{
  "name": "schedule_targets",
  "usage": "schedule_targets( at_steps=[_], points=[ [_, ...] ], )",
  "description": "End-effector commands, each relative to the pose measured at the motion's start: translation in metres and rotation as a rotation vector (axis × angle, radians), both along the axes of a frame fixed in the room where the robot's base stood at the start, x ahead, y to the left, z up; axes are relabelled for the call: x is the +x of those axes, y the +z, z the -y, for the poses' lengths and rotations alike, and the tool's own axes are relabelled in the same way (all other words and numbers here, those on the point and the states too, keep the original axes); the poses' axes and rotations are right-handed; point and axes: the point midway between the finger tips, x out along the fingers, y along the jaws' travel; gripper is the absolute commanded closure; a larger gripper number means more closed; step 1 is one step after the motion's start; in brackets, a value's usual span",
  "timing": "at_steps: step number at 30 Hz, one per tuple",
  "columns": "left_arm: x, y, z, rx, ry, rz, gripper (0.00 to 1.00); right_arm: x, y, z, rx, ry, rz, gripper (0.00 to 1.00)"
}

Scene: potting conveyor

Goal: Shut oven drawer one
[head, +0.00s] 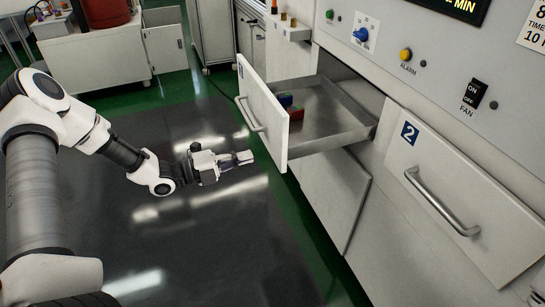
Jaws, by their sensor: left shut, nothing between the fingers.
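Oven drawer one (262,112) is pulled out from the white cabinet. Its front panel carries a label 1 at the top left and a metal bar handle (250,117). Its grey metal tray (335,122) shows behind the panel, with a few small blue, green and red blocks (291,107) inside, close to the front. My left gripper (247,157) is shut and empty, in front of the drawer panel and a little left of its lower part. A gap appears between fingertips and panel, though depth is hard to judge. My right gripper is out of view.
Drawer two (465,190), with a long bar handle (440,200), is closed to the right. The panel above has a blue knob (361,34), a yellow alarm button (405,55) and a fan switch (473,94). Dark floor mat (200,245) lies clear. A white cart (95,50) stands behind.

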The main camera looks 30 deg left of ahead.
Motion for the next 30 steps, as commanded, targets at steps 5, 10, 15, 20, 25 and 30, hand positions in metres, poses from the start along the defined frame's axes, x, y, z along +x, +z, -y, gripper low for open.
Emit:
schedule_targets(
  at_steps=[5,10,15,20,25,30],
  points=[
    [0.030,-0.003,0.028,0.006,-0.006,-0.001,1.00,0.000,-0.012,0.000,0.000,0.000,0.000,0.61],
    [0.051,-0.001,0.045,0.003,-0.003,-0.001,1.00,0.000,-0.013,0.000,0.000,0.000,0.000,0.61],
    [0.059,0.000,0.051,0.001,0.000,-0.001,1.00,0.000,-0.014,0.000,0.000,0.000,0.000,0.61],
    [0.060,0.000,0.051,-0.001,0.001,-0.001,1.00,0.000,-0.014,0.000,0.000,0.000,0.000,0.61],
    [0.060,0.000,0.051,-0.001,0.001,-0.001,1.00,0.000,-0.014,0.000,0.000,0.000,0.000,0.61],
    [0.065,-0.002,0.056,0.001,-0.001,-0.001,1.00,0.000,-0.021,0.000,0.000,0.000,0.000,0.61]
  ],
)
